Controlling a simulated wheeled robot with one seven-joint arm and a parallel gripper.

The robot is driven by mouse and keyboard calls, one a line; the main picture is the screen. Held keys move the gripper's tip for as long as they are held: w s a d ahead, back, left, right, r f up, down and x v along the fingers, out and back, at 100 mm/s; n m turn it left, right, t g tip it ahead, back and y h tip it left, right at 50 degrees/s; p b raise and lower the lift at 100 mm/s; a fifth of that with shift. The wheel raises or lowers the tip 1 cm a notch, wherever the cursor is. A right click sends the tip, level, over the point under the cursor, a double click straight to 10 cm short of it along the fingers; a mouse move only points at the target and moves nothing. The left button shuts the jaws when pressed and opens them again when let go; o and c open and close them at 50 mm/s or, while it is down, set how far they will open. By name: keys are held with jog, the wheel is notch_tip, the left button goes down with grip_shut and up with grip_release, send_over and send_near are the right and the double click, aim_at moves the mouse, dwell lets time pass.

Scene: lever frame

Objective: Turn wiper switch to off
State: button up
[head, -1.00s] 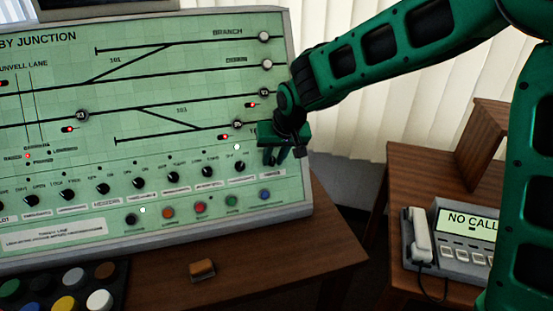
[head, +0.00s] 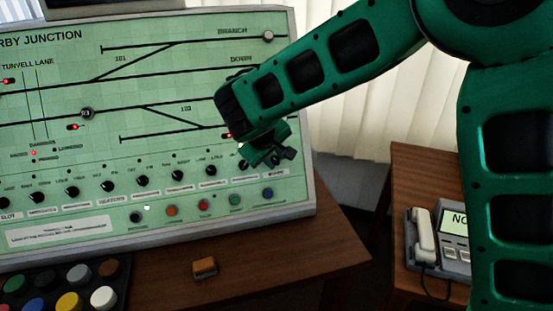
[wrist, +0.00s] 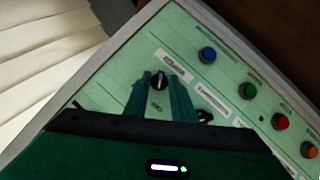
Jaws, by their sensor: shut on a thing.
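The wiper switch seems to be the rightmost black rotary knob in the panel's lower row; its label is too small to read. In the wrist view this black knob (wrist: 160,81) sits between the two green fingers of my gripper (wrist: 161,77), which is shut on it. A pale pointer mark shows on the knob. In the head view my gripper (head: 268,157) is at the right end of the knob row, and arm and gripper partly hide that area.
The green control panel (head: 60,155) carries several knobs. Below them is a row of coloured buttons, with a blue button (head: 267,193) nearest. A small orange-brown block (head: 204,267) and coloured discs lie in front. A telephone (head: 424,236) stands on the right-hand table.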

jog(key=shift+f, duration=0.1)
dwell(0.4)
jog(key=o, duration=0.7)
jog(key=shift+s+a+r, duration=0.15)
jog(key=shift+r, duration=0.15)
jog(key=v, duration=1)
